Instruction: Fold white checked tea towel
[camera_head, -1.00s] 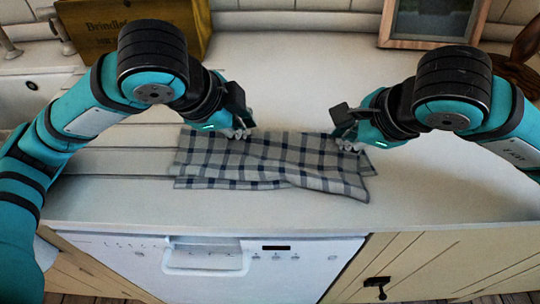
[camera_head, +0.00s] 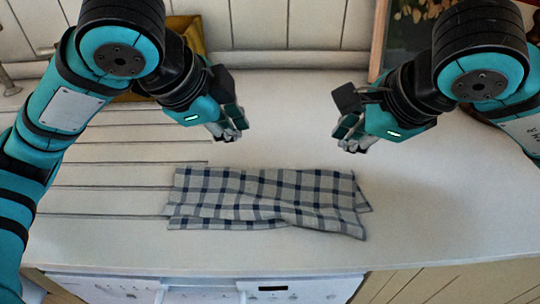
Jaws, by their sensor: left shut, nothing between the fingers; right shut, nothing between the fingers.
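The white tea towel (camera_head: 265,200) with dark blue checks lies on the white counter. It is folded into a wide strip, with layers showing along its front edge and at its right end. A few creases cross its front middle. My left gripper (camera_head: 232,134) is shut and empty, above and behind the towel's left half. My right gripper (camera_head: 350,143) is shut and empty, above and behind the towel's right end. Both are apart from the cloth.
The counter (camera_head: 440,210) is clear around the towel, with drainer grooves at the left. A wooden box (camera_head: 188,32) stands behind my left arm. A framed picture (camera_head: 408,30) stands at the back right. A white dishwasher (camera_head: 200,288) is below the front edge.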

